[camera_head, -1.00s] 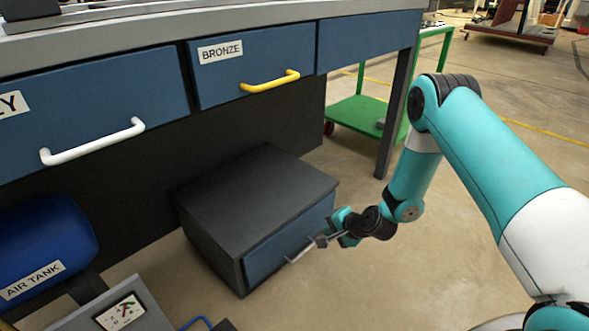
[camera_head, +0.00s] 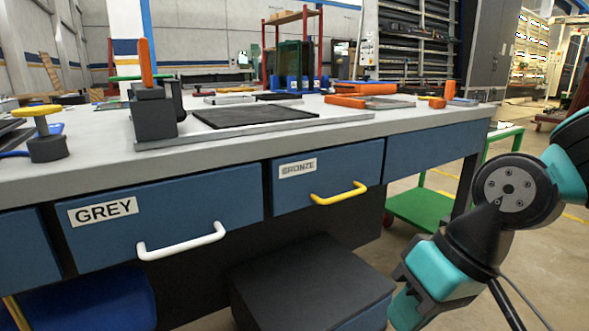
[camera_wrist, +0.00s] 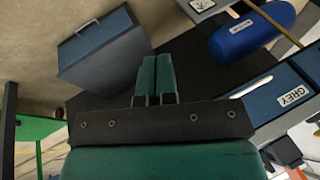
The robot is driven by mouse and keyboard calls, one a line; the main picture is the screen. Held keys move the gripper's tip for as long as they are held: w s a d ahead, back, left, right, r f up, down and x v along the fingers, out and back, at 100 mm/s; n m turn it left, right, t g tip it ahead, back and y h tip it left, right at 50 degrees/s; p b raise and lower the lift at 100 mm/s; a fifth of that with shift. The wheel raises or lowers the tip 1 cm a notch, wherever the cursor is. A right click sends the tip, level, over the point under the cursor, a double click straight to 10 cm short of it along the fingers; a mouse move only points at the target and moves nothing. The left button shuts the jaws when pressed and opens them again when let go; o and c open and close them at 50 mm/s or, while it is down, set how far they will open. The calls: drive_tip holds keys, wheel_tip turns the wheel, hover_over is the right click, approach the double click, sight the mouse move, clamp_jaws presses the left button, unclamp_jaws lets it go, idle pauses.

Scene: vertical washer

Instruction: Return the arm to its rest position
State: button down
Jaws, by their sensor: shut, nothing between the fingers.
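My gripper (camera_wrist: 155,78) shows in the wrist view with its two teal fingers side by side, shut and empty. In the head view, the black wrist joint and the teal and black hand (camera_head: 432,282) of my arm are at the lower right, in front of the workbench's right end. The hand points down and touches nothing that I can see. The low dark drawer cabinet (camera_head: 300,278) stands on the floor left of it, partly cut off. In the wrist view the cabinet (camera_wrist: 103,52) is at the upper left, apart from the fingers, with its handle showing.
The workbench (camera_head: 330,133) spans the head view, with a GREY drawer (camera_head: 180,205) and a BRONZE drawer (camera_head: 328,172), both shut. A green cart (camera_head: 418,208) stands behind its right end. A blue air tank (camera_wrist: 252,32) shows in the wrist view. Floor is open at right.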

drive_tip(key=s+d+r+n+h+p, duration=0.1)
drive_tip(key=s+d+r+n+p, duration=0.1)
drive_tip(key=s+r, duration=0.35)
wheel_tip(320, 180, up, 36)
drive_tip(key=s+p, duration=0.1)
drive_tip(key=p, duration=3.5)
drive_tip(key=shift+a+f+g+p, duration=0.2)
drive_tip(key=shift+f+g+p, duration=0.1)
drive_tip(key=shift+p, duration=0.1)
